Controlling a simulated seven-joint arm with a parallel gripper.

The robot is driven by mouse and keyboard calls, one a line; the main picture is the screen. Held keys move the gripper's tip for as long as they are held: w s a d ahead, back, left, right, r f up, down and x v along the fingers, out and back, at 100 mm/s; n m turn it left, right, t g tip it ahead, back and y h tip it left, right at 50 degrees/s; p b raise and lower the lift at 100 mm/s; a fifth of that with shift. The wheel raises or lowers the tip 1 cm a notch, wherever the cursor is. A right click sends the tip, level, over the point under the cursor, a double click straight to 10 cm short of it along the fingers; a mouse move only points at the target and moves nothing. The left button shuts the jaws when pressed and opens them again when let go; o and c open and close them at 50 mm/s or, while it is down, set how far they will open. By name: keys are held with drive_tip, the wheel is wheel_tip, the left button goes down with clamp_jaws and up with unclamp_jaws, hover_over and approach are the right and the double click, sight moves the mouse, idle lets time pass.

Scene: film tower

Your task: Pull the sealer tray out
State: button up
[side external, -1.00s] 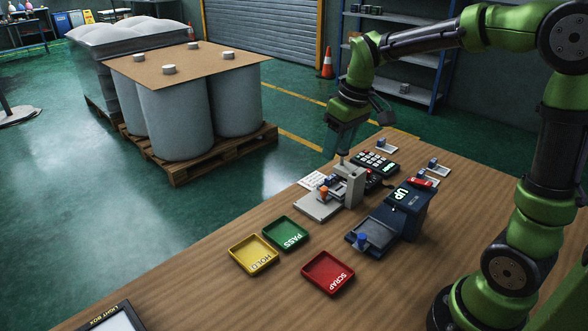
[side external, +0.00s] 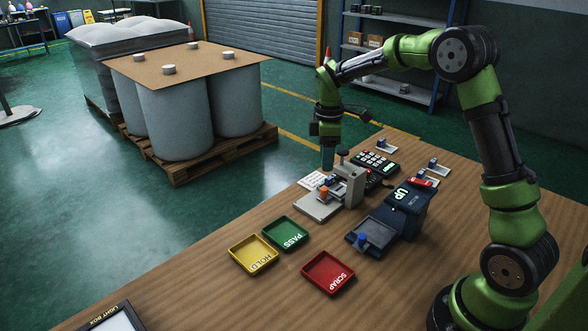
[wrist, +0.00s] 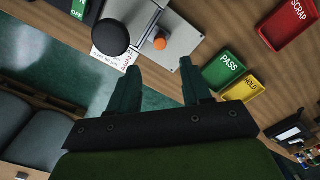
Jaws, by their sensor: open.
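The sealer (side external: 408,207) is a dark blue box with a lit "UP" display, right of the middle of the table in the side view. Its flat dark tray (side external: 378,231) lies at its front left, with a blue knob (side external: 361,240) on the near end. My gripper (side external: 327,167) hangs at the far edge of the table, behind and left of the sealer and apart from the tray. In the wrist view my gripper (wrist: 160,65) shows two dark green fingers, spread with nothing between them. I cannot make out the sealer tray in the wrist view.
A beige press (side external: 347,187) with an orange knob (wrist: 160,43) stands between my gripper and the sealer. Yellow HOLD (side external: 253,254), green PASS (side external: 286,234) and red SCRAP (side external: 328,273) trays lie in front. A keypad device (side external: 376,162) is behind.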

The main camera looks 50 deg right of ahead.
sight(324, 188)
wheel_tip(324, 188, down, 9)
drive_tip(key=shift+f, duration=0.15)
drive_tip(key=shift+c, duration=0.4)
clamp_jaws()
